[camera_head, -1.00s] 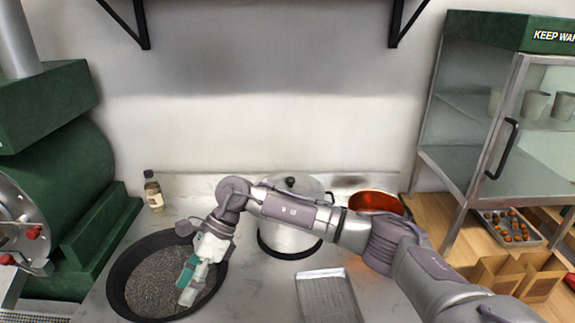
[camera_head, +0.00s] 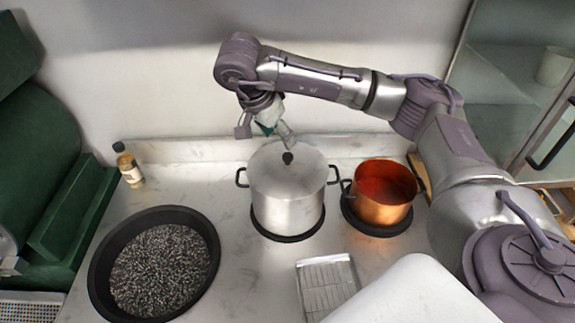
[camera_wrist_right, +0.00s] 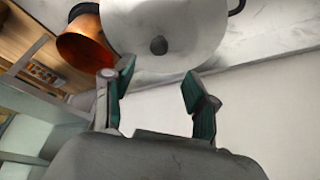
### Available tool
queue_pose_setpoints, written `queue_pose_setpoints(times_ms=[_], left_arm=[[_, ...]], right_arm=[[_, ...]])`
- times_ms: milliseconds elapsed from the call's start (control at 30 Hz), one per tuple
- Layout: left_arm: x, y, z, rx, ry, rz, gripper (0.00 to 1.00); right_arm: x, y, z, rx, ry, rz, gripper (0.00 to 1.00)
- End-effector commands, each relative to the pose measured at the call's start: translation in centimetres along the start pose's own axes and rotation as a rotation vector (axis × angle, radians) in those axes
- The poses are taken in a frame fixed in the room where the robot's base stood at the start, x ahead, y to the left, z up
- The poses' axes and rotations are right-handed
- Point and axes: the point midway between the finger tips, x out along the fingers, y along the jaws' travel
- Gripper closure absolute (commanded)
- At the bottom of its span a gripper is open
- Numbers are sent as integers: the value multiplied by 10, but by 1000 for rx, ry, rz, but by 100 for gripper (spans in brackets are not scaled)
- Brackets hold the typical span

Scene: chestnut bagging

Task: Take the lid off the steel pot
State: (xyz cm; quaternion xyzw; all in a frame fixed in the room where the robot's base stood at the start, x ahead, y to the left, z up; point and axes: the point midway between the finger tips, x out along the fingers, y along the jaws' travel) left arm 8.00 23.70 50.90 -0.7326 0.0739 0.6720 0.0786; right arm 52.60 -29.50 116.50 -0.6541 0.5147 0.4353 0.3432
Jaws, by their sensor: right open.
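The steel pot (camera_head: 287,205) stands on a dark round burner in the middle of the counter. Its lid (camera_head: 275,172) is on, with a dark knob (camera_head: 288,157) at the centre. My right gripper (camera_head: 284,143) is just above and behind the knob, partly hidden by its own wrist. In the right wrist view its two green-padded fingers (camera_wrist_right: 158,88) are apart with nothing between them, and the knob (camera_wrist_right: 158,45) shows beyond the fingertips, roughly between them in line. My left gripper is not in view.
A copper pot (camera_head: 382,200) stands close to the right of the steel pot. A black pan of dark grains (camera_head: 98,285) is at the left. A metal tray (camera_head: 327,285) lies in front, and a small bottle (camera_head: 129,168) stands at the back left.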

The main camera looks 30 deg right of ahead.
Motion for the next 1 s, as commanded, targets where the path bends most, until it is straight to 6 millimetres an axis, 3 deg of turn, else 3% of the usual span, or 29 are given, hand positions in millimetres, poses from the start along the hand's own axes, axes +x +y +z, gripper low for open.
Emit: queue_pose_setpoints(times_ms=[100, 300, 567, 700, 1000], left_arm=[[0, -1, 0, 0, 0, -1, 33], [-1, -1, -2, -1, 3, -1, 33], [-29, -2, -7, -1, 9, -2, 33], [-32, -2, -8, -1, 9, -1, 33], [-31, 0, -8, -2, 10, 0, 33]], right_arm=[[20, 1, 1, 1, -3, 4, 43], [34, 1, 0, 2, -1, 2, 43], [63, 8, 3, 0, -2, 7, 43], [81, 6, 4, 2, -2, 3, 43], [86, 5, 5, 2, -2, 0, 46]])
